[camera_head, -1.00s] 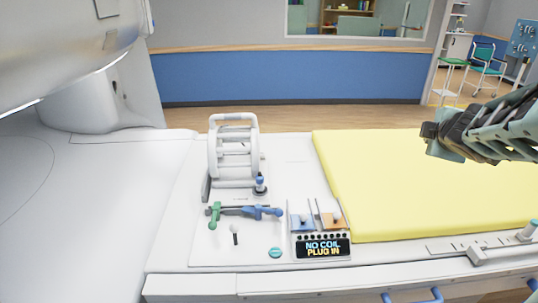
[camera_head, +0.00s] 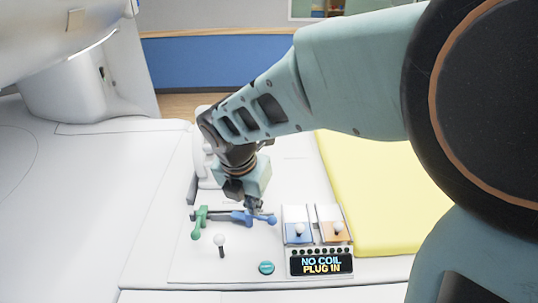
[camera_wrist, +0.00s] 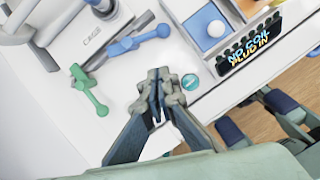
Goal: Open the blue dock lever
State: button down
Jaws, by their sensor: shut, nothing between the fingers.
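The blue dock lever (camera_head: 241,217) lies on the white table's dock panel, with a round knob at its right end. In the wrist view the blue lever (camera_wrist: 130,44) is beyond and left of my fingertips, apart from them in the picture. A green lever (camera_head: 199,222) sits to its left and also shows in the wrist view (camera_wrist: 88,90). My gripper (camera_head: 254,207) points down over the blue lever's right part in the head view, covering some of it. In the wrist view my gripper (camera_wrist: 157,82) has its fingers together, holding nothing. I cannot tell its height over the panel.
A white-knobbed stick (camera_head: 220,241), a teal button (camera_head: 266,268), blue and orange slots (camera_head: 299,229) with white knobs, and a "NO COIL PLUG IN" display (camera_head: 321,264) surround the levers. A white cradle (camera_head: 200,160) behind is mostly hidden by my arm. A yellow pad (camera_head: 390,215) lies right.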

jog(key=shift+n, duration=0.3)
jog(key=x, duration=0.3)
jog(key=s+x, duration=0.1)
jog(key=x, duration=0.2)
jog(key=a+b+x, duration=0.1)
jog(key=x, duration=0.3)
jog(key=shift+s+f, duration=0.25)
jog(key=shift+f, duration=0.1)
jog(key=w, duration=0.2)
jog(key=shift+w+d+f, duration=0.1)
jog(key=shift+w+d, duration=0.15)
jog(key=shift+d, duration=0.1)
jog(key=shift+w+d+f+p, duration=0.15)
jog(key=shift+w+d+p, duration=0.15)
jog(key=shift+w, duration=0.4)
